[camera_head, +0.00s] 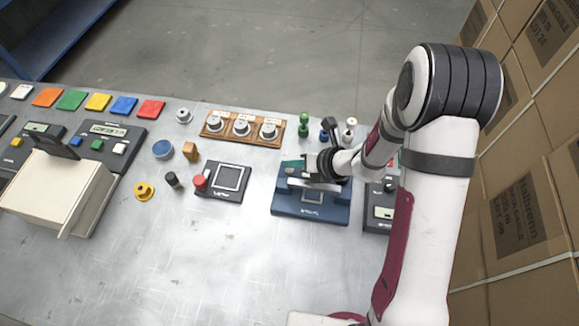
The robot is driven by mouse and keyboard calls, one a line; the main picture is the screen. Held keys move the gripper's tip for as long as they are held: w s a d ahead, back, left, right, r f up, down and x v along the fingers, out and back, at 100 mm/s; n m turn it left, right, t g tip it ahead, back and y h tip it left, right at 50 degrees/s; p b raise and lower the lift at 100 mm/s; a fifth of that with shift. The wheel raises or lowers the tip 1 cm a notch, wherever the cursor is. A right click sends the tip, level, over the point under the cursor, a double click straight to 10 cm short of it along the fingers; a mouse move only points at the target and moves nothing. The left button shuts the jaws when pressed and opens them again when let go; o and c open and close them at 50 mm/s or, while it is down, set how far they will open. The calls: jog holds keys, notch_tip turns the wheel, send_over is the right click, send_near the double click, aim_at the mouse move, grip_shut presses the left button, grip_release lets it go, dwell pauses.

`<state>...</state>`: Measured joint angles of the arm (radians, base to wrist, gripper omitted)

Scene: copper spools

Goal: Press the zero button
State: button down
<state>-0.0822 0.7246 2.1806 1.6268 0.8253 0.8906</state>
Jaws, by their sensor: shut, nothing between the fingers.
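My gripper (325,168) is low over a dark blue device (312,206) right of the table's middle. Its fingers are small and partly hidden by its own body, and I cannot tell whether they touch the device. No button can be read as the zero button. A dark console (103,131) at the left has a small display with a green button (97,145) and a white button (119,149). A second display unit (37,127) beside it has a yellow button (17,142). A black device (222,181) has a round red knob or button (200,181) on its left.
A cream box-like unit (58,190) stands at the left. A wooden block with several knobs (242,128) lies behind the black device. Another dark unit (379,206) sits right of the blue device, partly behind my arm. The table's front middle (190,265) is clear.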

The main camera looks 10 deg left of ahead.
jog(key=shift+f, duration=0.2)
jog(key=shift+f, duration=0.5)
dwell(0.6)
jog(key=shift+r, duration=0.9)
notch_tip(320, 180, up, 5)
dwell(0.5)
dwell(0.6)
